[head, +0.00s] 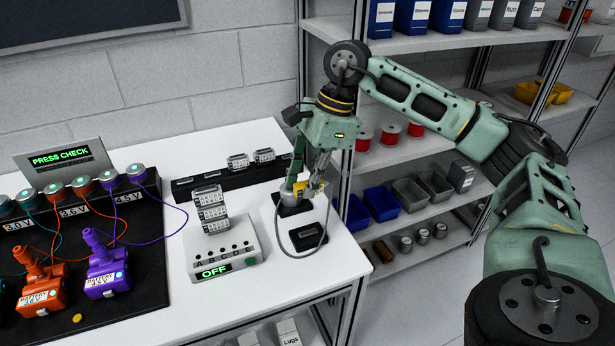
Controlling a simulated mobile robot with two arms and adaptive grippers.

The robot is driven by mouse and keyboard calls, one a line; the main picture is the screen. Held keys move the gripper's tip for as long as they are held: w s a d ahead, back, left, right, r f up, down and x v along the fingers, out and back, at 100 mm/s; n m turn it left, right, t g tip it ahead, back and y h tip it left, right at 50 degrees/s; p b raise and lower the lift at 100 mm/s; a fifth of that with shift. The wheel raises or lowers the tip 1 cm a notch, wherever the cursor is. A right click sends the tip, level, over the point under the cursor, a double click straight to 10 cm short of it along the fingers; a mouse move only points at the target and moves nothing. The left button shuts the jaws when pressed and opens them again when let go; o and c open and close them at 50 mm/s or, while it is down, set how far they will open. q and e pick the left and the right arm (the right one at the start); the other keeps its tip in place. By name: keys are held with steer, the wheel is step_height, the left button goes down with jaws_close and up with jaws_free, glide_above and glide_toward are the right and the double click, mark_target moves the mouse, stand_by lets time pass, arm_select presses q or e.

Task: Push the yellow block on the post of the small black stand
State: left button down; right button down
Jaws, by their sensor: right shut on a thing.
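The yellow block (309,186) is in my right gripper (304,190) near the right end of the white table. The fingers are shut on it and cover much of it. The small black stand (290,208) is under the gripper, with a grey rounded part (289,194) above its base. The block is at the right of this part; whether it sits on the post or beside it cannot be told, since the fingers hide the place. A grey cable loops from there down to the table. My left gripper is not in view.
A black tray (307,238) lies just in front of the stand. Left of it stands a grey box (224,262) reading OFF, with stacked modules (211,210). A black rail (215,181) with grey modules runs behind. Orange and purple batteries sit far left. Shelves (430,48) stand behind the arm.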

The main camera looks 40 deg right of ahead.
steer(key=b, duration=0.7)
glide_above(306, 233)
steer(key=shift+d+f, duration=0.15)
steer(key=shift+f, duration=2.45)
steer(key=shift+d+f, duration=0.1)
steer(key=shift+f, duration=2.45)
steer(key=shift+f+b, duration=0.25)
steer(key=shift+b, duration=0.15)
steer(key=shift+s+d+f+b, duration=0.15)
steer(key=shift+d+f+b, duration=0.1)
steer(key=shift+f+b, duration=0.45)
steer(key=shift+f, duration=0.15)
